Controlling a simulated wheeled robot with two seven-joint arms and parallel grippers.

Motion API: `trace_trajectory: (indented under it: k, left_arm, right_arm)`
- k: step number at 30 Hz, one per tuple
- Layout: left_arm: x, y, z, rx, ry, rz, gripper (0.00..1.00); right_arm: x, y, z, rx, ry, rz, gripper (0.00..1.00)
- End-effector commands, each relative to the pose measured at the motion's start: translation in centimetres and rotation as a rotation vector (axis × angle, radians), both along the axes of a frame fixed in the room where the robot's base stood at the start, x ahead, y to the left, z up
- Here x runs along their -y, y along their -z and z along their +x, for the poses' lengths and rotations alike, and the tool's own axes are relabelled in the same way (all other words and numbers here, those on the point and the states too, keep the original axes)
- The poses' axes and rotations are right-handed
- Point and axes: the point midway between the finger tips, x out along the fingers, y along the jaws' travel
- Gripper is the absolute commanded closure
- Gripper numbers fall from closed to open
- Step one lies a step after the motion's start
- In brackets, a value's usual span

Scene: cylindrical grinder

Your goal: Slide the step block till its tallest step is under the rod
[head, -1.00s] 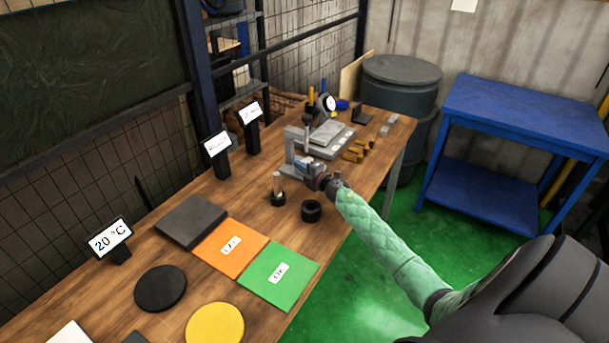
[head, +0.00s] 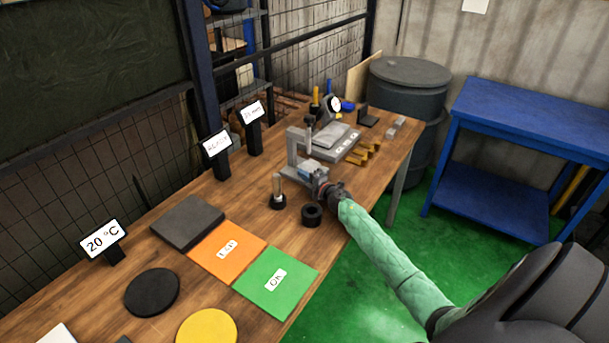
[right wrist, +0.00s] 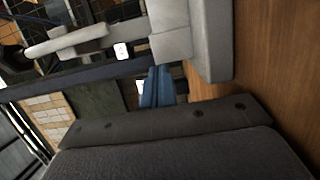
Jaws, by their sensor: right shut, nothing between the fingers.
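The grey measuring stand (head: 293,150) is on the wooden bench, with its upright rod (head: 309,137) hanging from the arm. In the right wrist view, which is turned sideways, the rod (right wrist: 62,40) is pale and the step block (right wrist: 172,42) looks like a light grey stepped piece on the stand's base (right wrist: 210,45). In the head view my right gripper (head: 309,174) is low at the front of the stand and hides much of the block. Its blue fingertips (right wrist: 156,86) are shut and empty, close beside the block; I cannot tell whether they touch it. My left gripper is out of view.
A black ring (head: 312,216) and a metal pin on a dark base (head: 278,192) stand just in front of the stand. Orange and green mats (head: 228,252) lie nearer.

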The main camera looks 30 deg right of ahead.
Motion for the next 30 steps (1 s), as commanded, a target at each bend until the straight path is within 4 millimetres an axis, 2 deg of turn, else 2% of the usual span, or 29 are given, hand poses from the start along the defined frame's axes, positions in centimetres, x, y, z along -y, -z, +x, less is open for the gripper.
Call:
trace_trajectory:
  k: [6, 9, 15, 30]
  left_arm:
    - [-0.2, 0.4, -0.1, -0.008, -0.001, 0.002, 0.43]
    - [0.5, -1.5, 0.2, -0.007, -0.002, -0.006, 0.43]
    - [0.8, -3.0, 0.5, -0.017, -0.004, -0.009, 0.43]
    - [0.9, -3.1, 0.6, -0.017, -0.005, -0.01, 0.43]
  right_arm:
    - [0.7, 0.1, 0.3, 0.0, 0.0, -0.003, 1.0]
    - [1.9, 0.2, 0.7, 0.0, 0.002, -0.002, 1.0]
    - [3.4, 0.0, 1.3, 0.0, 0.002, -0.002, 1.0]
    - [3.5, 0.0, 1.5, 0.0, 0.001, 0.0, 1.0]
